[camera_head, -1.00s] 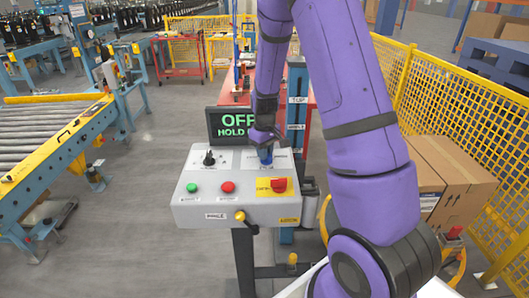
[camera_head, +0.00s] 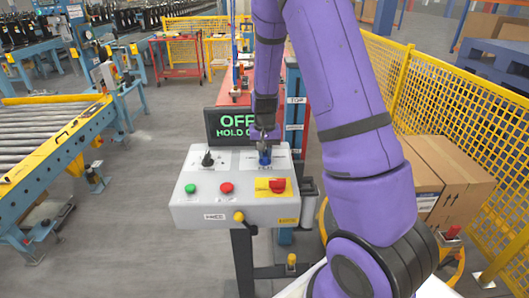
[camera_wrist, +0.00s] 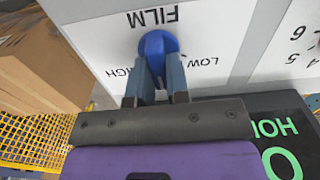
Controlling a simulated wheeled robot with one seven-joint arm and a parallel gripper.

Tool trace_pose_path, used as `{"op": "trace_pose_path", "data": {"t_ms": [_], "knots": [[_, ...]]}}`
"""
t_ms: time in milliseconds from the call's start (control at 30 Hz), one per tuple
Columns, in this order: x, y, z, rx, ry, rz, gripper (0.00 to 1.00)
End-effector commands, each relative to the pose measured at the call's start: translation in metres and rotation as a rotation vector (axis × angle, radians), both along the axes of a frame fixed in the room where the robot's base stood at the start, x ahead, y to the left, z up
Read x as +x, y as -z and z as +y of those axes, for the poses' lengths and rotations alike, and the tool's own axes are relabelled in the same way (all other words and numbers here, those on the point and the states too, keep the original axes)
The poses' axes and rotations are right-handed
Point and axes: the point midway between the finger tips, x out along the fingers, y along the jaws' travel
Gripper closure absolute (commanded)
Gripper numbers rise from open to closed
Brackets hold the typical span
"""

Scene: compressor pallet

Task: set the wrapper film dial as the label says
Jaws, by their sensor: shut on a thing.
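The blue film dial (camera_head: 264,158) is at the upper right of the grey control box (camera_head: 240,211). In the wrist view the dial (camera_wrist: 158,44) sits on a white plate marked FILM, with HIGH at the picture's left and LOW at its right. My gripper (camera_wrist: 160,72) is shut on the dial, one finger on each side. In the head view my gripper (camera_head: 264,141) comes down on the dial from above. The dial's pointer is hidden by the fingers, so its exact setting cannot be told. I cannot read the instruction label here.
A black dial (camera_head: 208,159), a green button (camera_head: 190,188), a red button (camera_head: 226,188) and a red switch on yellow (camera_head: 277,185) share the box. Yellow mesh fence (camera_head: 440,95) and cartons (camera_head: 445,180) are at right.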

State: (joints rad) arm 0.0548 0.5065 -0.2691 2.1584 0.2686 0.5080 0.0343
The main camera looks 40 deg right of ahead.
Motion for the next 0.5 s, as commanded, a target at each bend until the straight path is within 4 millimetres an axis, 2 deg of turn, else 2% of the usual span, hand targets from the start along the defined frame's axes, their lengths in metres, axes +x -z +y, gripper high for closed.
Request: {"op": "trace_pose_path", "data": {"t_ms": [500], "knots": [[0.0007,-0.0007,-0.0004,0.000,0.033,-0.002,1.00]]}}
